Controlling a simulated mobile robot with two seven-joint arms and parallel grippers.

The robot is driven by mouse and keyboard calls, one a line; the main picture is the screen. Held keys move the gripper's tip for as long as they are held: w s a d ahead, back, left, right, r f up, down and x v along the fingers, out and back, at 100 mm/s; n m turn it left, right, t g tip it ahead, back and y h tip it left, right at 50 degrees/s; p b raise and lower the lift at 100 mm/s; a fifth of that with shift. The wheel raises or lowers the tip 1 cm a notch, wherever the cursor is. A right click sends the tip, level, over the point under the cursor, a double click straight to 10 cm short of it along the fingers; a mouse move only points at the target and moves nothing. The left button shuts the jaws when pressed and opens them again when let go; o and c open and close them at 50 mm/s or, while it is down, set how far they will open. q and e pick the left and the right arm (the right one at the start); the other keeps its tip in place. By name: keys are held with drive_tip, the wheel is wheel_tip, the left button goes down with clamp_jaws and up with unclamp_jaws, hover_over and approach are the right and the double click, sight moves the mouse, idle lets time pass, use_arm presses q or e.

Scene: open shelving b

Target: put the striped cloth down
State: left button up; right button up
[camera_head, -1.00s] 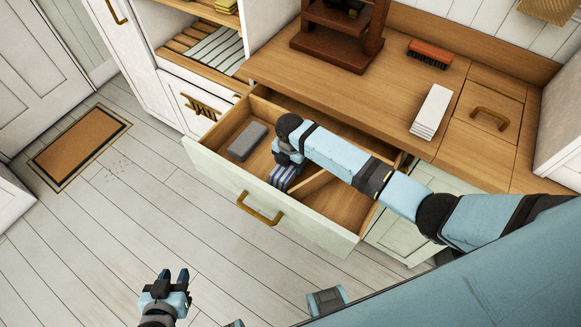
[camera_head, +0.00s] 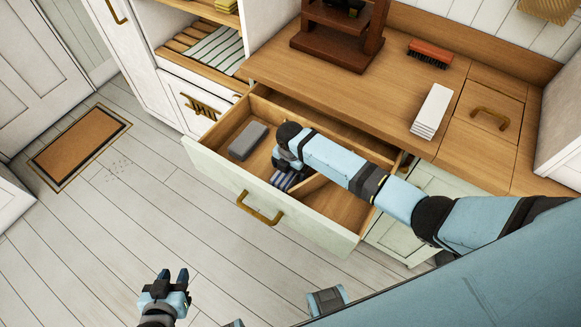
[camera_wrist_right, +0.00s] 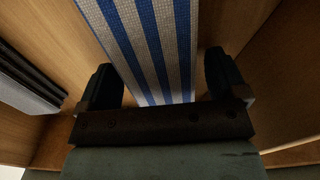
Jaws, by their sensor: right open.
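The blue-and-white striped cloth (camera_head: 284,181) lies in the open drawer (camera_head: 345,243), partly hidden under my right gripper (camera_head: 284,166). In the right wrist view the cloth (camera_wrist_right: 150,42) runs between the two fingers of the right gripper (camera_wrist_right: 163,82), with a gap on each side. The right gripper is open over the cloth. My left gripper (camera_head: 173,276) is empty and open above the floor at the lower left, away from the drawer.
A grey block (camera_head: 248,141) lies in the drawer's left part. A wooden divider (camera_head: 310,184) is close to the cloth. On the counter (camera_head: 390,85) are a brush (camera_head: 430,53), a white stack (camera_head: 432,111) and a dark wooden stand (camera_head: 337,40).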

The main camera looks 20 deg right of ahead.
wheel_tip(320, 180, up, 12)
drive_tip(key=shift+p, duration=0.3)
drive_tip(key=shift+d+r, duration=0.1)
idle(0.6)
